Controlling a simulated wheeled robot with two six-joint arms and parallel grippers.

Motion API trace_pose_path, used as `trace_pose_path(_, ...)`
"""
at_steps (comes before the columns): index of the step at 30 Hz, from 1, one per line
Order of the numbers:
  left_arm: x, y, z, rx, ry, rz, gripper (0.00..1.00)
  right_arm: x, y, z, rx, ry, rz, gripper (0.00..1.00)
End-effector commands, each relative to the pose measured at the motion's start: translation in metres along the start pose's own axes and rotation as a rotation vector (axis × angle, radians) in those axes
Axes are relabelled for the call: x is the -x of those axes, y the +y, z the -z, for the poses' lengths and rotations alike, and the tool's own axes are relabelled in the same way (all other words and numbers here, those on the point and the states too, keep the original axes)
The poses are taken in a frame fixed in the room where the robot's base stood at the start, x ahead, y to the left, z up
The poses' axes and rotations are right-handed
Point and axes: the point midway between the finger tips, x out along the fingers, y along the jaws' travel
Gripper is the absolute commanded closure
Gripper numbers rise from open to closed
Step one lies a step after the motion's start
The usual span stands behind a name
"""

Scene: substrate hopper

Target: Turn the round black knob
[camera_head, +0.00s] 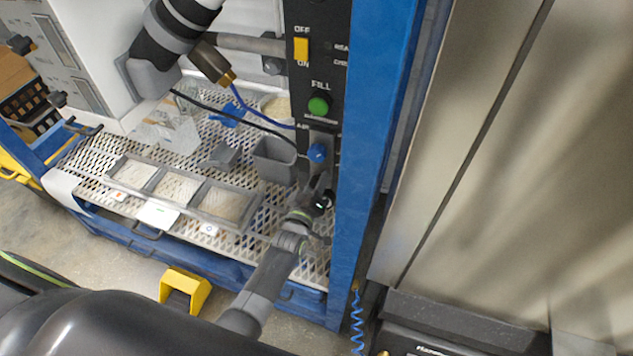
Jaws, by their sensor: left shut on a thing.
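The black control panel (329,75) stands upright on the right side of the blue frame. It carries a yellow OFF/ON switch (301,49), a green FILL button (318,106) and a blue knob (317,153). My left arm comes up from the bottom, and my left gripper (321,183) is at the panel's lower end, just below the blue knob. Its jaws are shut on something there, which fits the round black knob. The gripper and wrist cover that spot, so I cannot make out the knob's own outline. My right gripper is not in view.
A white perforated shelf (88,154) holds a three-part tray (140,189) and a grey bin (275,158) left of my gripper. The blue frame post (362,180) stands close on the right, beside a metal cabinet (520,150). A yellow bracket (186,287) is below.

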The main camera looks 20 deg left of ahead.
Motion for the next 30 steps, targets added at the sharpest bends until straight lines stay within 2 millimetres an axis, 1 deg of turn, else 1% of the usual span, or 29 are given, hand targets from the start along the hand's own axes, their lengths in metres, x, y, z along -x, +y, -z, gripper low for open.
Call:
trace_pose_path(14, 0.0005, -0.0009, -0.0007, 0.015, -0.001, 0.002, 0.87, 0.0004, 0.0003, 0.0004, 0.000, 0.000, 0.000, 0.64)
trace_pose_path(15, 0.0005, -0.0009, -0.0007, 0.015, -0.001, 0.002, 0.63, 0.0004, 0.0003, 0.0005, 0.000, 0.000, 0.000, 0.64)
trace_pose_path(20, 0.0004, -0.0007, -0.0006, 0.015, -0.001, 0.001, 0.43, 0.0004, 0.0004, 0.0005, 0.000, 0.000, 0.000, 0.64)
trace_pose_path(30, 0.0030, -0.0005, -0.0004, 0.015, -0.001, 0.001, 0.43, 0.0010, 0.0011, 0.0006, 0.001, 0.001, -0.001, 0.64)
